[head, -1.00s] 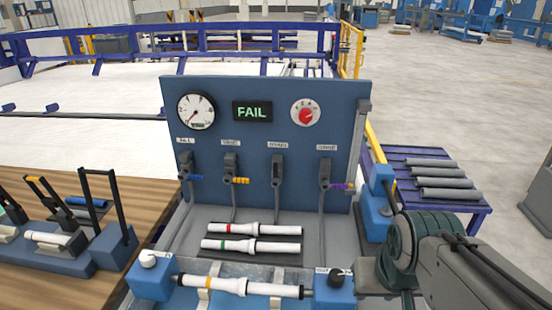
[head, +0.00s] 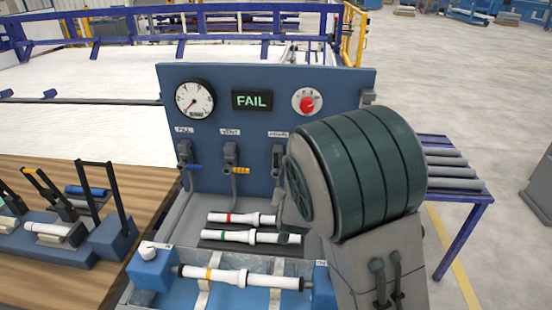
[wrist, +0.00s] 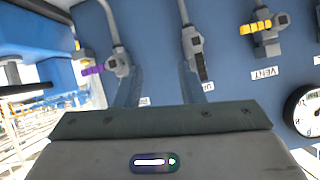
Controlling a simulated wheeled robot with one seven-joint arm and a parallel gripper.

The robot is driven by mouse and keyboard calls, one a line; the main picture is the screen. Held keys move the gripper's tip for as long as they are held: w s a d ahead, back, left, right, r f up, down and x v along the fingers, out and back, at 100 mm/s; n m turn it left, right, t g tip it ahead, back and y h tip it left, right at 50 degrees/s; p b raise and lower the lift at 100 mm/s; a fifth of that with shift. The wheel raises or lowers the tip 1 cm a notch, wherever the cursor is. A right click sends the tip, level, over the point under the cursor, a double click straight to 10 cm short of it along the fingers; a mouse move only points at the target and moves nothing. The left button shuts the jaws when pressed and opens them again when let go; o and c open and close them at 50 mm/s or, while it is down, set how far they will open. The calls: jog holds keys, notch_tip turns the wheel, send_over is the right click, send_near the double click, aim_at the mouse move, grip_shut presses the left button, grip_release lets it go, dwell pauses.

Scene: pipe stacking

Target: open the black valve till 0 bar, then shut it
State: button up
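The black valve (head: 277,160) is the third from the left on the blue panel, partly hidden behind my arm in the head view. In the wrist view, which is upside down, its black handle (wrist: 202,68) lies in line with its pipe. My gripper (wrist: 160,82) shows there as two fingers standing apart with nothing between them. It is near the panel, between the black valve and the purple-handled valve (wrist: 95,69). In the head view my arm hides the gripper. The round gauge (head: 194,99) has its needle pointing to the lower left.
The display (head: 252,100) reads FAIL, beside a red dial (head: 307,102). A yellow-handled valve (head: 232,160) and a blue-handled valve (head: 186,157) sit to the left. Pipes lie below: one with a red band (head: 228,218), one green (head: 234,236), one orange-banded (head: 229,277) in the front fixture.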

aim_at(276, 161)
jog(key=w+a+n+t, duration=0.2)
jog(key=a+t, duration=0.4)
jog(key=a, duration=0.1)
jog(key=shift+h, duration=0.3)
jog(key=w+p, duration=0.1)
jog(key=w, duration=0.3)
jog(key=w+p, duration=0.2)
jog(key=w, duration=0.3)
jog(key=w+p, duration=0.2)
jog(key=w, duration=0.2)
jog(key=shift+w+d+r, duration=0.2)
jog(key=shift+w+d, duration=0.1)
jog(key=shift+w, duration=0.1)
grip_shut()
